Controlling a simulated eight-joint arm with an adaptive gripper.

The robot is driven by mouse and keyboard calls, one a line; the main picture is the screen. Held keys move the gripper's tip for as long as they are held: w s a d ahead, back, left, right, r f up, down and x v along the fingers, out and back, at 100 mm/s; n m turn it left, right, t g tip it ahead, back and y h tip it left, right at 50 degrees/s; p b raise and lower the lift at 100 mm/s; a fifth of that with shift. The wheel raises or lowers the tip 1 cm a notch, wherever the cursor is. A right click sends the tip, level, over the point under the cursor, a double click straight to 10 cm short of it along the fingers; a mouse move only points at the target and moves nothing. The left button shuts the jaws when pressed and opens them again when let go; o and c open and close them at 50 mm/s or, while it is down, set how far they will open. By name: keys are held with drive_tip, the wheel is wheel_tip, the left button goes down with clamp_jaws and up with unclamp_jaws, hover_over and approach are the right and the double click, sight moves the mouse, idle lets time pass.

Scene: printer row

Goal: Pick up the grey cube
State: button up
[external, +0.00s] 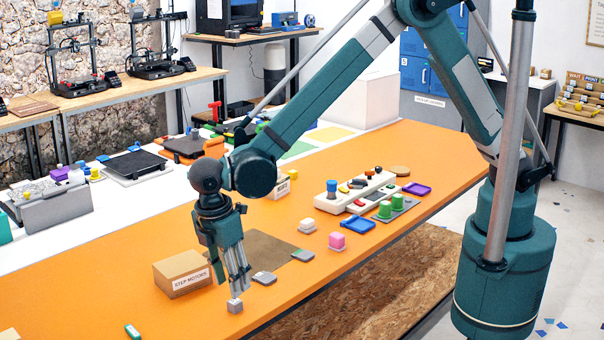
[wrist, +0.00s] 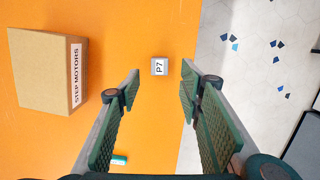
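The grey cube (external: 235,306) is small and sits on the orange table near its front edge. In the wrist view its top face (wrist: 159,67) carries the label P7. My gripper (external: 239,284) points down just above the cube in the external view. In the wrist view my gripper (wrist: 160,88) is open, with its two fingers apart and nothing between them. The cube shows just beyond the fingertips, roughly centred on the gap. Whether the tips reach down to the cube's height is hard to tell.
A cardboard box labelled STEP MOTORS (external: 182,273) stands left of my gripper. Flat grey pieces (external: 264,278) lie behind the cube. A teal item (external: 132,331) lies at front left. The table edge is close.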

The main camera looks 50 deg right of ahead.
sight(234, 301)
drive_tip(key=shift+d+f, duration=0.15)
drive_tip(key=shift+f, duration=0.85)
drive_tip(key=shift+f, duration=0.15)
drive_tip(key=shift+d+f+b, duration=0.2)
drive_tip(key=shift+f, duration=1.05)
drive_tip(key=shift+d+f+b, duration=0.15)
drive_tip(key=shift+f+b, duration=0.05)
drive_tip(key=shift+f, duration=1)
drive_tip(key=shift+c, duration=0.7)
drive_tip(key=c, duration=0.7)
